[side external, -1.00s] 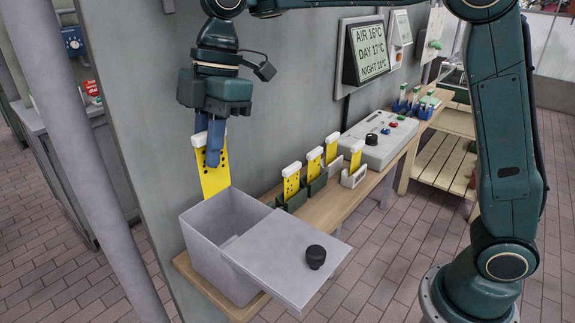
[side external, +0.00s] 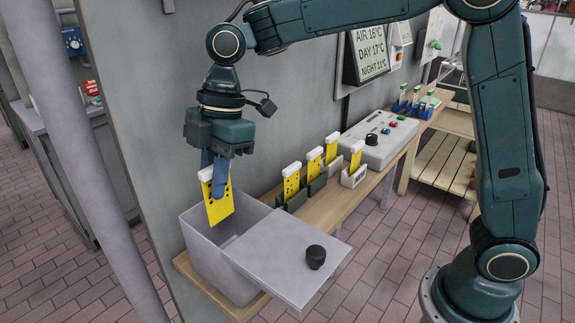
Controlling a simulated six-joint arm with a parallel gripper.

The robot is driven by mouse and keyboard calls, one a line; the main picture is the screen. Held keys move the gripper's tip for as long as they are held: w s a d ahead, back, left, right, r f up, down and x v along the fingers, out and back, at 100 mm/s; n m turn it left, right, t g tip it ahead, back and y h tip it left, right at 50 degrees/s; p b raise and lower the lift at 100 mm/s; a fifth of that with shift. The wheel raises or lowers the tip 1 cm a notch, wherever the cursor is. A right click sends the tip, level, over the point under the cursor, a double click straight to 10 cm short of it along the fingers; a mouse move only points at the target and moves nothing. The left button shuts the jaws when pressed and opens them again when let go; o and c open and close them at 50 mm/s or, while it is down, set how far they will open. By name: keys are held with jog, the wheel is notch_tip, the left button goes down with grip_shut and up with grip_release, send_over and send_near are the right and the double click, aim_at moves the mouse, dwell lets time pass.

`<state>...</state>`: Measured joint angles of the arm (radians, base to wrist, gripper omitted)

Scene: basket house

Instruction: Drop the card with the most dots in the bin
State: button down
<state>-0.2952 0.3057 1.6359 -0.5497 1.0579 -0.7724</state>
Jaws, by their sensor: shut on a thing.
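My gripper (side external: 215,172) is shut on a yellow card (side external: 220,206) with a white top edge and black dots. The card hangs upright, its lower end at the opening of the grey bin (side external: 205,262); I cannot tell how far inside it reaches. The bin's lid (side external: 288,262), with a black knob (side external: 316,257), lies slid aside to the right, leaving the left part of the bin open.
A wooden shelf (side external: 325,204) runs along the grey wall under the bin and holders. A grey control box (side external: 370,148) with knobs stands behind the cards. A wall display (side external: 369,50) hangs above it. A grey pole (side external: 85,150) stands left of the bin.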

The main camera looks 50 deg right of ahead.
jog(key=shift+f, duration=1.45)
jog(key=c, duration=1.3)
grip_release()
jog(key=shift+c, duration=0.2)
jog(key=shift+r, duration=0.1)
jog(key=shift+v, duration=3.5)
jog(key=shift+d+r, duration=0.1)
jog(key=shift+d, duration=0.05)
